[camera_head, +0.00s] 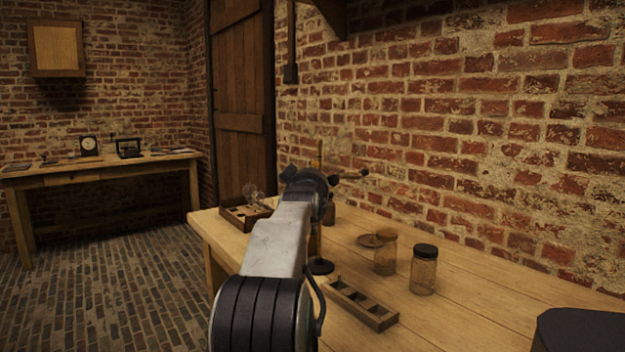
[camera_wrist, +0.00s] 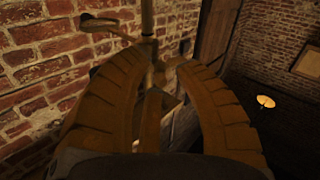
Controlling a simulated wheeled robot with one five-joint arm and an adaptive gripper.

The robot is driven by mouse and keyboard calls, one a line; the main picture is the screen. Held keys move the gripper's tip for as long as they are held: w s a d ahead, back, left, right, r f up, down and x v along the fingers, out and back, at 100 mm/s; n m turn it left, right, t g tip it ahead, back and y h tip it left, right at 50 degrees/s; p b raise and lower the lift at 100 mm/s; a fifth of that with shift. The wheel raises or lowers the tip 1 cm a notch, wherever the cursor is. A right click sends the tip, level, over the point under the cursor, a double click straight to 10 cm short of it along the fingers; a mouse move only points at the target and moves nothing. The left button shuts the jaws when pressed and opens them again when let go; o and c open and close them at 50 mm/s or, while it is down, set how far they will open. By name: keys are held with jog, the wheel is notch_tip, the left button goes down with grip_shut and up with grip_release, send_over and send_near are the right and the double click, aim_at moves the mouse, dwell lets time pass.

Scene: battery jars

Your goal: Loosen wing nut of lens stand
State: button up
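The lens stand's thin upright rod (camera_head: 319,156) rises behind my arm in the head view, with a dark round base (camera_head: 320,266) on the table. In the wrist view the rod (camera_wrist: 147,16) runs down between the curved fingers of my gripper (camera_wrist: 164,56). The fingers are apart; I cannot tell whether either tip touches the stand. A pale looped piece (camera_wrist: 98,20) sticks out left of the rod, near the left fingertip. I cannot clearly make out the wing nut. In the head view my arm hides most of the gripper and stand.
A glass jar (camera_head: 385,256) and a black-lidded jar (camera_head: 424,272) stand right of the stand. A compartmented wooden tray (camera_head: 362,304) lies in front, another (camera_head: 236,218) at the far left. A brick wall (camera_head: 450,130) borders the workbench (camera_head: 470,325). A dark object (camera_head: 582,330) occupies the near right corner.

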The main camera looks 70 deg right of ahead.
grip_shut()
jog(key=shift+f, duration=0.1)
dwell(1.2)
jog(key=shift+c, duration=1)
grip_release()
jog(key=shift+s, duration=0.2)
jog(key=o, duration=0.4)
jog(key=shift+w, duration=0.1)
jog(key=v, duration=1.2)
